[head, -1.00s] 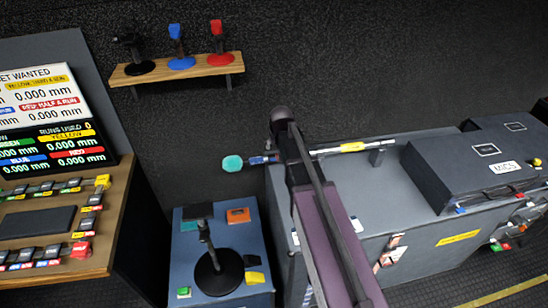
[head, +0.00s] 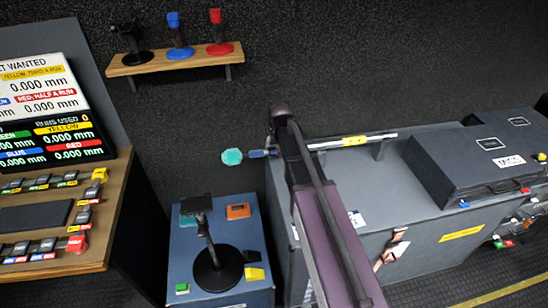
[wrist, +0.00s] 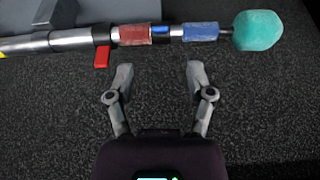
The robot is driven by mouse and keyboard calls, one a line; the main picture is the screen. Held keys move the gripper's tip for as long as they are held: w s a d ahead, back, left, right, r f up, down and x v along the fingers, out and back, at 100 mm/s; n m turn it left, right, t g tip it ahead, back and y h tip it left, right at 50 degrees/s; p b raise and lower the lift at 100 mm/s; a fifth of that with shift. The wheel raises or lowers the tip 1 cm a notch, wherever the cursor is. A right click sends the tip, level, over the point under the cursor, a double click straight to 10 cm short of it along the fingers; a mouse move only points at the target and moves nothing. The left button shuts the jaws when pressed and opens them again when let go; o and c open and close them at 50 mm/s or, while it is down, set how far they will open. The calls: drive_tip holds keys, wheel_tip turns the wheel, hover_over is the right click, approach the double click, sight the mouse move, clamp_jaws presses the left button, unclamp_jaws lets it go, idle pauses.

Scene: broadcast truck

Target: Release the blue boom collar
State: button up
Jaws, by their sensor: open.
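The boom is a silver pole (wrist: 75,39) running across the top of the wrist view, with a teal foam ball (wrist: 257,31) on its right end. A blue sleeve (wrist: 200,32) sits beside the ball. Left of it are a narrow bright blue piece (wrist: 160,31) and a worn red sleeve (wrist: 134,35) with a red tab (wrist: 102,57) hanging at its left. My gripper (wrist: 158,78) is open and empty, apart from the boom, its fingertips pointing at the red sleeve and blue sleeve. In the head view the blue sleeve (head: 257,153) shows; my arm hides the gripper.
The boom lies over a grey case (head: 350,185), its ball end overhanging. A blue-topped stand (head: 182,262) holds a black-based microphone stand (head: 215,270). A wooden shelf (head: 190,62) is on the wall. A dark case (head: 440,165) stands at right.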

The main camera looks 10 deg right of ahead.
sight(274, 153)
drive_tip(key=shift+b+x, duration=4.45)
drive_tip(key=shift+x, duration=0.7)
drive_tip(key=shift+c, duration=0.2)
clamp_jaws()
